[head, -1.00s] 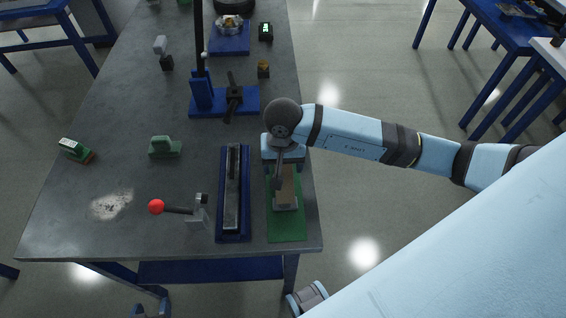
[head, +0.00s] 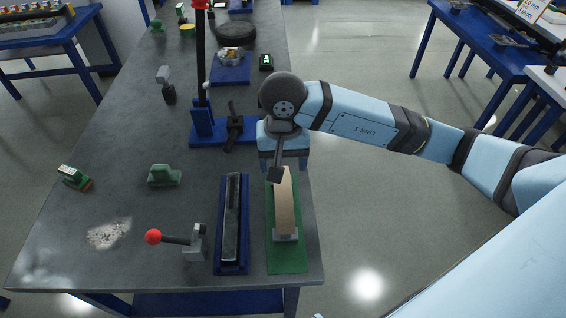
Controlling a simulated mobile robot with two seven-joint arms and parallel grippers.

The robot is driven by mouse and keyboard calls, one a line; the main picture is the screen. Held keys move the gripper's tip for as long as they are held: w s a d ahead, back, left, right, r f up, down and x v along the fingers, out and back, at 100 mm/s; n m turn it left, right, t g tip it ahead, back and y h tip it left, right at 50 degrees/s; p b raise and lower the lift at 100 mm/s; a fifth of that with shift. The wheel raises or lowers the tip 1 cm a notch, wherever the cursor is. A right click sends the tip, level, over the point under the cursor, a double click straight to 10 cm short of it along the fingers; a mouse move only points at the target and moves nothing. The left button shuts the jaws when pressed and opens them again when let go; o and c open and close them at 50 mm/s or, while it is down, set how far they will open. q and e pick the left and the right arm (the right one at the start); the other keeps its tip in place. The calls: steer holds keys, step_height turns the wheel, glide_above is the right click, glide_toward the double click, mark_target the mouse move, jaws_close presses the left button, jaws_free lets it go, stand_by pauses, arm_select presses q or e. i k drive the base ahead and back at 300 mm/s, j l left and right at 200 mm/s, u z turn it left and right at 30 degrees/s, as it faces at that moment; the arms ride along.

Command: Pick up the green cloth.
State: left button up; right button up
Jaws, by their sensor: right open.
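My right gripper (head: 277,174) points down over the far end of the sheet and bar. It is open with nothing visible in it; one dark finger shows clearly. I cannot tell how high it is above the bar. The wrist hides the far end of the sheet. My left gripper is out of view.
A blue tray with a dark bar (head: 231,215) lies just left of the sheet. A red-knobbed lever (head: 176,238), a green block (head: 164,176) and a blue stand with a tall post (head: 201,112) are on the workbench (head: 120,205). Open floor lies to the right.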

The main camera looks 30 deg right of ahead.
mark_target(159, 175)
steer(key=k+j, duration=0.1)
steer(key=j, duration=0.35)
steer(key=k+j, duration=0.1)
steer(key=j, duration=0.4)
steer(key=k+j, duration=0.1)
steer(key=j, duration=0.35)
